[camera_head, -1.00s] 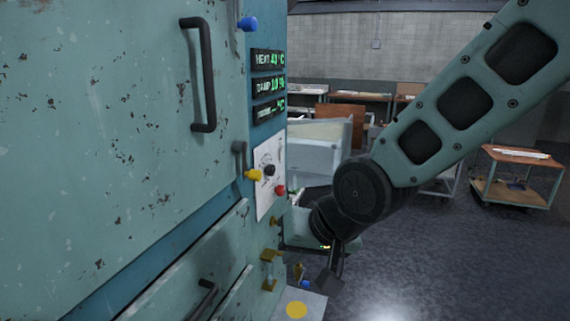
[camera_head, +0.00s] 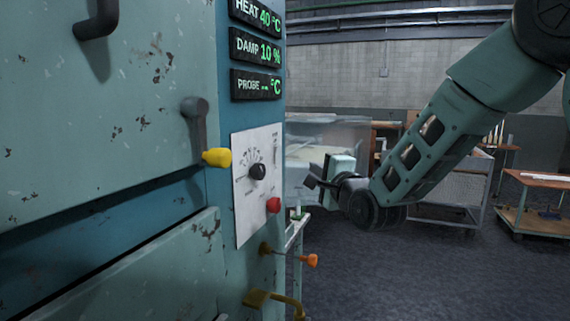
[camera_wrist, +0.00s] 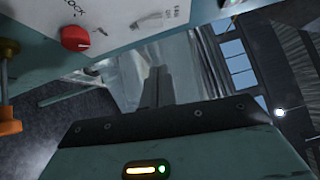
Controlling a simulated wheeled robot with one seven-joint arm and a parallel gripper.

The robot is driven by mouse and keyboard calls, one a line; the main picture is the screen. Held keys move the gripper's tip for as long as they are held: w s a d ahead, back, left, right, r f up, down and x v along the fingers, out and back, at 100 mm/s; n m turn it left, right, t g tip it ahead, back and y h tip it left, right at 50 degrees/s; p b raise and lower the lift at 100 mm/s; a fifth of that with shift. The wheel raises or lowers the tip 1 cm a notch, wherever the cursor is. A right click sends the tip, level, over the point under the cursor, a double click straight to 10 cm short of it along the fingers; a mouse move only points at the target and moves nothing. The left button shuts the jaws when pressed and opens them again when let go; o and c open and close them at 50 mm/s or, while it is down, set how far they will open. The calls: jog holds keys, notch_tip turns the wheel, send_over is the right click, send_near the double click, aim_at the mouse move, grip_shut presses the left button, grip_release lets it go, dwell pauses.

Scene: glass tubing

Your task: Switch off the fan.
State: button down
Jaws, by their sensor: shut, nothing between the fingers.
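A white control panel (camera_head: 246,205) on the side of the green cabinet carries a black dial (camera_head: 258,172) and a red knob (camera_head: 273,205). The red knob also shows at the upper left of the wrist view (camera_wrist: 75,38), beside partly cut-off lettering ending in "ock".
A yellow-tipped lever (camera_head: 217,157) sticks out left of the panel. An orange knob (camera_head: 312,261) and a brass handle (camera_head: 270,298) project below it. Green displays (camera_head: 256,50) sit above. A wheeled cart (camera_head: 540,205) stands far right, with open floor before it.

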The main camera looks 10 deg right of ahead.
jog(key=shift+r, duration=0.1)
jog(key=shift+w, duration=0.15)
jog(key=p, duration=0.4)
send_near(280, 149)
jog(key=w+d, duration=0.2)
jog(key=w, duration=0.2)
jog(key=shift+w+a+r+p, duration=0.1)
jog(key=shift+w+a+p, duration=0.35)
jog(key=shift+a, duration=0.25)
jog(key=shift+w+a+r+p, duration=0.1)
jog(key=shift+w+a+p, duration=0.3)
jog(key=shift+a, duration=0.3)
jog(key=shift+f, duration=0.1)
